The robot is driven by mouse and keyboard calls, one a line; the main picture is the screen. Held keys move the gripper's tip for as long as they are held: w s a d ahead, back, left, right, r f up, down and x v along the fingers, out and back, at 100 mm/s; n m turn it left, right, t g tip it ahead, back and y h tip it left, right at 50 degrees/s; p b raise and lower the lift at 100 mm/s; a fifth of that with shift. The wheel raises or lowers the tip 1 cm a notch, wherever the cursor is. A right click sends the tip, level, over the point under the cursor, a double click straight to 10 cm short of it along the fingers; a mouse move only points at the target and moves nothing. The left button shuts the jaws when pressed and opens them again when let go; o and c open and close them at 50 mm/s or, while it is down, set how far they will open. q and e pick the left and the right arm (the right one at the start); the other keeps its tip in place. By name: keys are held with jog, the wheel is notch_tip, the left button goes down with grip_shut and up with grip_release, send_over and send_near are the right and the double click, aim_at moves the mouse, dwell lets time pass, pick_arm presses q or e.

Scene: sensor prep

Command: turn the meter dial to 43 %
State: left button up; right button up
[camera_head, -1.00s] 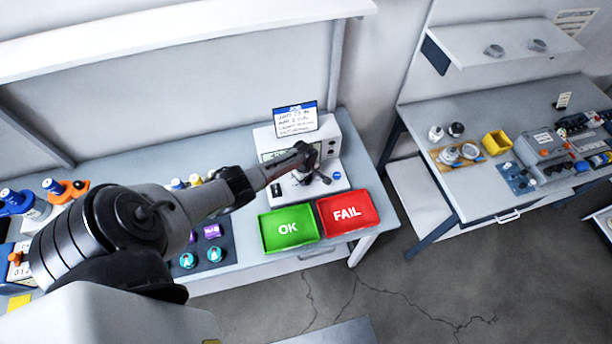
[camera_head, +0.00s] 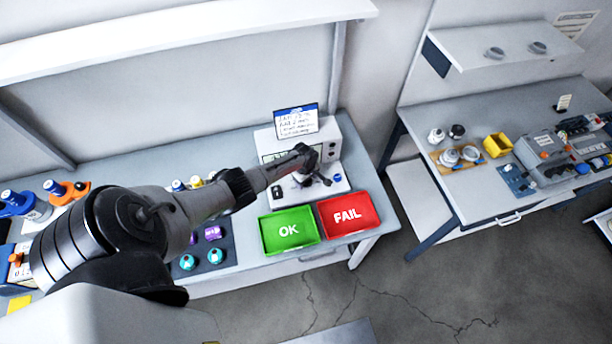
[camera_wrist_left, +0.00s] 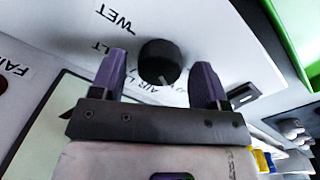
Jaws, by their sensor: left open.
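The meter (camera_head: 333,143) is a white box at the back of the bench, with a white front panel and a card on top. My left gripper (camera_head: 315,180) is over its front panel. In the left wrist view the black round dial (camera_wrist_left: 158,60) sits on the white panel with a printed "WET" label beside it. The two dark purple fingers of my left gripper (camera_wrist_left: 160,70) stand apart on either side of the dial, with gaps visible. Whether the fingertips touch it cannot be told. In the head view the gripper covers the dial. The right gripper is not in view.
A green OK tray (camera_head: 270,247) and a red FAIL tray (camera_head: 352,230) lie in front of the meter. A dark mat (camera_head: 222,262) with coloured parts is to their left. A second bench (camera_head: 480,195) with parts stands at the right.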

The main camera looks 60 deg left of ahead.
pick_arm(q)
notch_tip(320, 180, up, 14)
jog(key=p, duration=0.3)
jog(key=shift+s+f, duration=0.15)
jog(key=shift+s, duration=0.2)
dwell(0.6)
